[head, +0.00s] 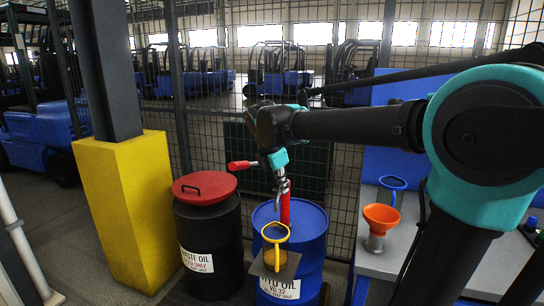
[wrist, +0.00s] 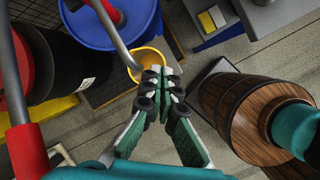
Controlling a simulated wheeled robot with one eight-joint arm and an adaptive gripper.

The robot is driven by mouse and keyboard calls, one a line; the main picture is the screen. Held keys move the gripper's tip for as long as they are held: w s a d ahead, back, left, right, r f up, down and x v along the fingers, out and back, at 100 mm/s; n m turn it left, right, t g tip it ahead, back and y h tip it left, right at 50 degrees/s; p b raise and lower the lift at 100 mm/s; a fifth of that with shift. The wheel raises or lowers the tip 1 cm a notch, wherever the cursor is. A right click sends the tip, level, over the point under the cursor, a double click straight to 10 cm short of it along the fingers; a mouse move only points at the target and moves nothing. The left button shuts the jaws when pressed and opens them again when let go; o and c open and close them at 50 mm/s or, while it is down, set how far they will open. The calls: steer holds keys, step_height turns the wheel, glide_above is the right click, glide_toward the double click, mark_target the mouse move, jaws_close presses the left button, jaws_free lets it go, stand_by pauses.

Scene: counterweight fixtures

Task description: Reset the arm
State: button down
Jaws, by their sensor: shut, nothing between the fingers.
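My gripper (wrist: 164,78) is shut and empty in the middle of the wrist view, its fingertips together. In the head view my arm reaches left and its end is above the blue drum (head: 312,238); the fingertips are hard to make out there. A hand pump with a red handle (head: 242,165) and a grey metal spout (head: 281,187) stands at the drum. In the wrist view the red handle (wrist: 28,152) and a grey rod pass left of my fingers. A yellow container (head: 276,232) sits in front of the drum; it also shows just beyond my fingertips (wrist: 149,58).
A black waste oil drum (head: 207,245) with a red lid stands left, beside a yellow column base (head: 125,210). A workbench (head: 420,262) at right holds an orange funnel (head: 379,220) and a blue container (head: 392,184). A wooden barrel (wrist: 235,105) stands right in the wrist view.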

steer(key=s+d+f+m+y, duration=0.1)
steer(key=s+d+f+m, duration=0.7)
steer(key=f+m, duration=0.3)
steer(key=s+d+f+m+y, duration=0.1)
steer(key=s+d+f+m, duration=0.6)
steer(key=s+f+m, duration=0.3)
step_height(320, 180, down, 3)
steer(key=m, duration=0.2)
steer(key=shift+d+f+m+t+y, duration=0.15)
steer(key=shift+d+m+t+y, duration=0.15)
steer(key=shift+d+t+y, duration=0.1)
